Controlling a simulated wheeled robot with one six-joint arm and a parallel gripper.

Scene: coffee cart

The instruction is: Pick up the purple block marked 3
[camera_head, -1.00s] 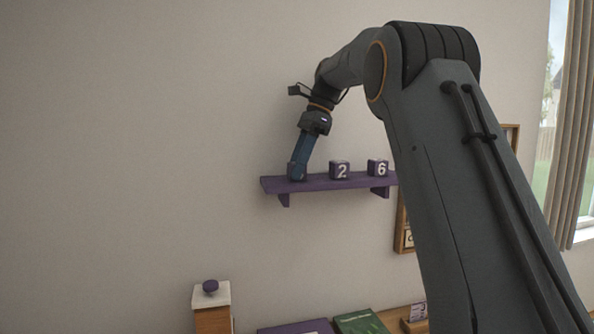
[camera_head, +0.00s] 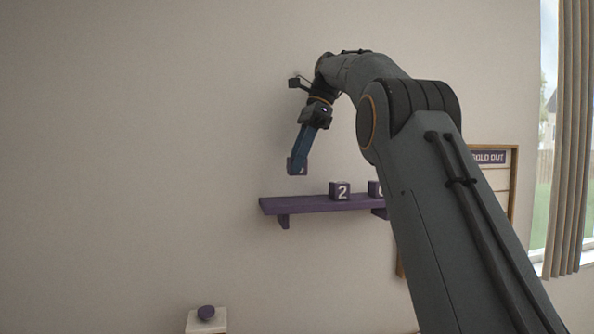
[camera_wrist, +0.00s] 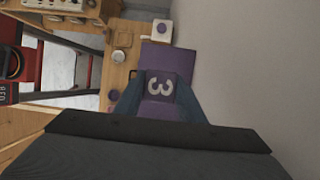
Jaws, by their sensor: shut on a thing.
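The purple block marked 3 (camera_wrist: 160,88) is between the two blue fingers of my gripper (camera_wrist: 160,100) in the wrist view, with its white numeral facing the camera. In the head view my gripper (camera_head: 299,163) is shut on the block (camera_head: 297,167) and holds it in the air above the left end of the purple shelf (camera_head: 305,205). The block is clear of the shelf. The fingers cover much of its face in the head view.
A block marked 2 (camera_head: 340,191) stands on the shelf, with another block (camera_head: 375,189) to its right, partly hidden by my arm. A purple knob (camera_head: 206,313) on a white top is below left. A board reading SOLD OUT (camera_head: 490,157) hangs at right.

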